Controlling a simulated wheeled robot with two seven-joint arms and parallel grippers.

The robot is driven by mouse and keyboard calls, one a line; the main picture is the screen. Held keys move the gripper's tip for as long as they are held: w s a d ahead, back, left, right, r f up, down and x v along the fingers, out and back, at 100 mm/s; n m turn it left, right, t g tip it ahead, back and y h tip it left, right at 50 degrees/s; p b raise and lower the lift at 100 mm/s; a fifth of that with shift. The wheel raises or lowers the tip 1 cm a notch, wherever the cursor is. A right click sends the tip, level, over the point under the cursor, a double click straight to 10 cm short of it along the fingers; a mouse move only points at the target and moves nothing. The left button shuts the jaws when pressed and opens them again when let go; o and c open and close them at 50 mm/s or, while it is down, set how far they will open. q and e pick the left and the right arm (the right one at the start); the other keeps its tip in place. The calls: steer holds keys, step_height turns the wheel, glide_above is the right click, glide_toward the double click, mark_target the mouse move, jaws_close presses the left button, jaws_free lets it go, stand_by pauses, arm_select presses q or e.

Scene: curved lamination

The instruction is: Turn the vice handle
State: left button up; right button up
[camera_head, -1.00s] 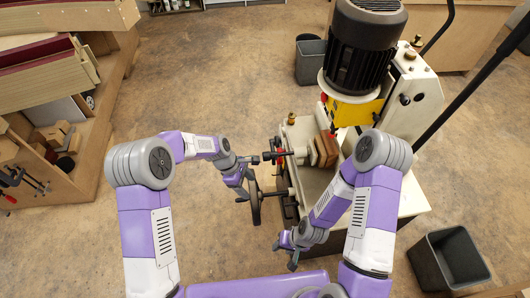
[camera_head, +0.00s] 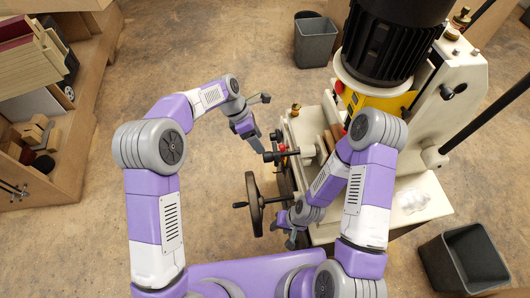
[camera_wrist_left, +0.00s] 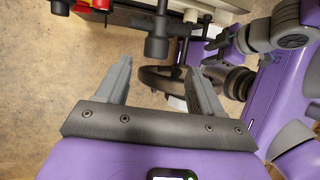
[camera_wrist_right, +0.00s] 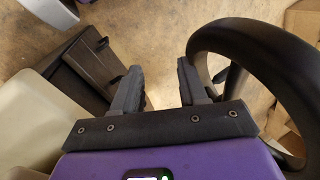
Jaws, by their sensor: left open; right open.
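The vice handle (camera_head: 279,155) is a dark crossbar on a screw, with red parts beside it, at the front of the cream machine. It also shows at the top of the left wrist view (camera_wrist_left: 157,32), beyond the fingers. My left gripper (camera_head: 262,121) is open and empty, just above and left of the handle in the head view; contact cannot be told. My right gripper (camera_head: 283,233) is open and empty, lower down beside the black handwheel (camera_head: 252,205). In the right wrist view the handwheel's rim (camera_wrist_right: 270,40) passes close to the right finger.
The cream machine (camera_head: 440,110) with a black motor (camera_head: 392,45) stands behind the handle. My right arm partly hides the vice. Grey bins stand at the back (camera_head: 316,42) and lower right (camera_head: 465,258). A wooden shelf (camera_head: 75,150) is at left. Floor between is clear.

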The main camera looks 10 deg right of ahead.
mark_target(266, 154)
arm_select(q)
steer(key=b+x, duration=0.1)
steer(key=x, duration=0.3)
steer(key=b+x, duration=0.1)
steer(key=x, duration=0.3)
steer(key=shift+w+a+f+b, duration=0.1)
steer(key=shift+w+f+b, duration=0.15)
steer(key=shift+b, duration=0.15)
arm_select(e)
steer(key=f, duration=0.3)
steer(key=shift+w+f, duration=0.2)
arm_select(q)
steer(key=c, duration=1.1)
steer(key=shift+o, duration=0.2)
steer(key=shift+s, duration=0.1)
